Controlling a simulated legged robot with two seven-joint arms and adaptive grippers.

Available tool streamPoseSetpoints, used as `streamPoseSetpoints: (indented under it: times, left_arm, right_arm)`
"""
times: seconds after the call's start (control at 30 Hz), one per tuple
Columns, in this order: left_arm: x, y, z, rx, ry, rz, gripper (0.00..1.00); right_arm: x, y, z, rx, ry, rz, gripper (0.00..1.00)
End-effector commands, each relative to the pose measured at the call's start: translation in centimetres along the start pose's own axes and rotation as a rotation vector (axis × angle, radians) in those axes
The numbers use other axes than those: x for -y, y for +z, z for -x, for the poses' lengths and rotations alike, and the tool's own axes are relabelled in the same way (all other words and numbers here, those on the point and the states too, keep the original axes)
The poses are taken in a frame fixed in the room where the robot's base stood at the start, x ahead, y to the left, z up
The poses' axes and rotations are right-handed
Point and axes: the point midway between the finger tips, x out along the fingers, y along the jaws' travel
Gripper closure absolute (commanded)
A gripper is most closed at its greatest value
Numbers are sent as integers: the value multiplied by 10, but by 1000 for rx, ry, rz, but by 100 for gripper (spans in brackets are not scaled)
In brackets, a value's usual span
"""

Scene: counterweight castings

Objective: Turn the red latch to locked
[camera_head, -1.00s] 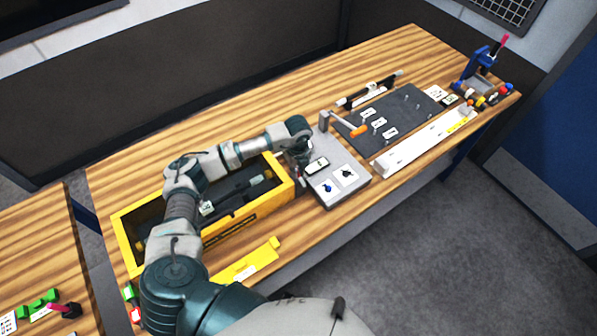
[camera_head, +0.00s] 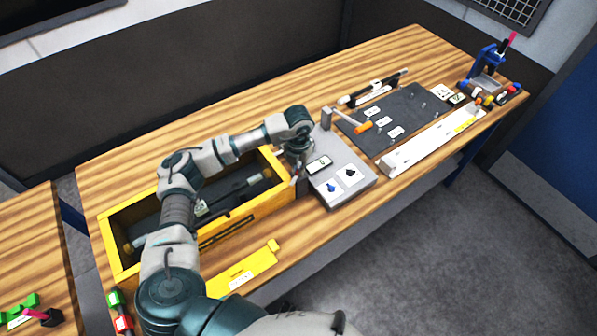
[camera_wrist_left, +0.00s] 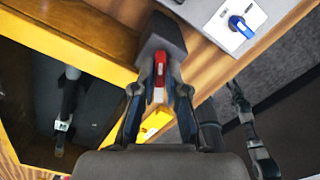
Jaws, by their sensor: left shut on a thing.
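The red latch (camera_wrist_left: 159,72) sits on a dark block (camera_wrist_left: 160,38) beside the yellow box in the left wrist view. My left gripper (camera_wrist_left: 160,92) has its two fingers on either side of the latch and is shut on it. In the head view, my left gripper (camera_head: 296,171) is at the right end of the yellow box, next to the grey panel. There the hand mostly hides the latch, and only a small red bit shows. I cannot read a locked mark. My right gripper is not seen in the head view.
The yellow box (camera_head: 250,216) holds a dark shaft. The grey panel (camera_head: 330,203) carries a blue knob (camera_wrist_left: 239,25) and a black knob. A dark mat (camera_head: 405,108), an orange-handled hammer (camera_head: 362,128) and a white rail (camera_head: 430,141) lie further right. A yellow piece (camera_head: 243,268) lies at the front edge.

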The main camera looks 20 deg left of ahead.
Motion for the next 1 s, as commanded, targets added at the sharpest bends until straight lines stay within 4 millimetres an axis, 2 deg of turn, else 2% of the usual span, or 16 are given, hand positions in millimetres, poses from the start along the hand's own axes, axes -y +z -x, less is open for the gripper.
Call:
streamPoseSetpoints:
  times: [0.1, 0.5, 1.0]
  left_arm:
    - [-1, 4, 0, 15, 0, -101, 100]
    - [-1, 4, 2, 14, 2, -398, 100]
    - [-1, 3, 3, 13, 1, -522, 100]
  right_arm:
    - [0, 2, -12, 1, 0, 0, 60]
    - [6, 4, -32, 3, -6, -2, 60]
    - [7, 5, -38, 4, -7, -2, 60]
